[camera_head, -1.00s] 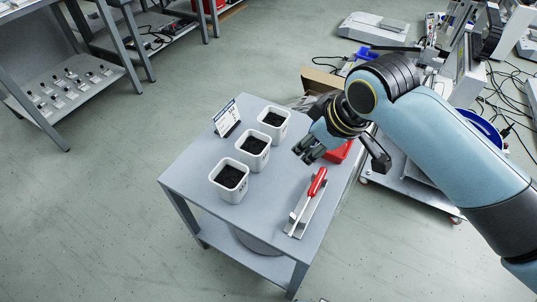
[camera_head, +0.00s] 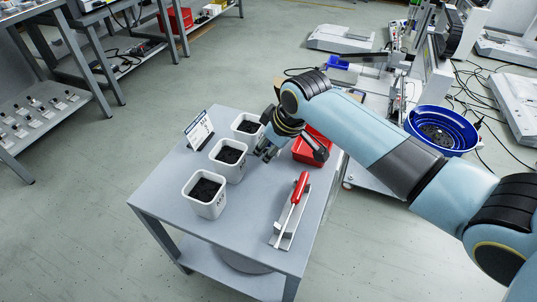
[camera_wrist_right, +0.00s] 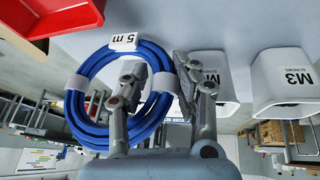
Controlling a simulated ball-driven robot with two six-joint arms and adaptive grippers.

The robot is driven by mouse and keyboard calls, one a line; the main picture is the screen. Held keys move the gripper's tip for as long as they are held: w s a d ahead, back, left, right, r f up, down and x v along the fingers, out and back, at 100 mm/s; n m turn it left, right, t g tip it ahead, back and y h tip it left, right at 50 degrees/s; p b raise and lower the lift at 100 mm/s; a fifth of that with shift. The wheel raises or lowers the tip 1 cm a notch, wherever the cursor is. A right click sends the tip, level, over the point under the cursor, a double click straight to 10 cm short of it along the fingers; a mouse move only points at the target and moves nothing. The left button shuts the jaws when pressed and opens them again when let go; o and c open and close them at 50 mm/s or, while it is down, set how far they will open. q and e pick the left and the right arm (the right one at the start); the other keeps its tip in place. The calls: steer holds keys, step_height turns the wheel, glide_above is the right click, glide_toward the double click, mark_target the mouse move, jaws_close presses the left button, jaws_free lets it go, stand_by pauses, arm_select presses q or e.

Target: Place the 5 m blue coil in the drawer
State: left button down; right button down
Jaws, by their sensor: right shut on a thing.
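The blue coil (camera_wrist_right: 85,110) with a white "5 m" tag shows in the wrist view, standing on edge with white ties around it. My right gripper (camera_wrist_right: 162,90) has its two fingers on either side of the coil's right-hand strands and is shut on them. In the head view my right gripper (camera_head: 264,152) is low over the grey table's far part, beside the rear white bin; the coil is hidden there behind the gripper and arm. My left gripper is not in view. No drawer can be made out clearly.
White bins with dark contents (camera_head: 206,194) and a sign (camera_head: 199,131) line the table's left side. A red box (camera_head: 304,158) is right of the gripper. A red-handled screwdriver (camera_head: 301,188) lies in a holder at the front right. A blue bowl (camera_head: 463,146) stands beyond.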

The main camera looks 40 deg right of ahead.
steer(key=shift+f, duration=0.95)
steer(key=shift+r, duration=0.1)
steer(key=c, duration=1)
jaws_free()
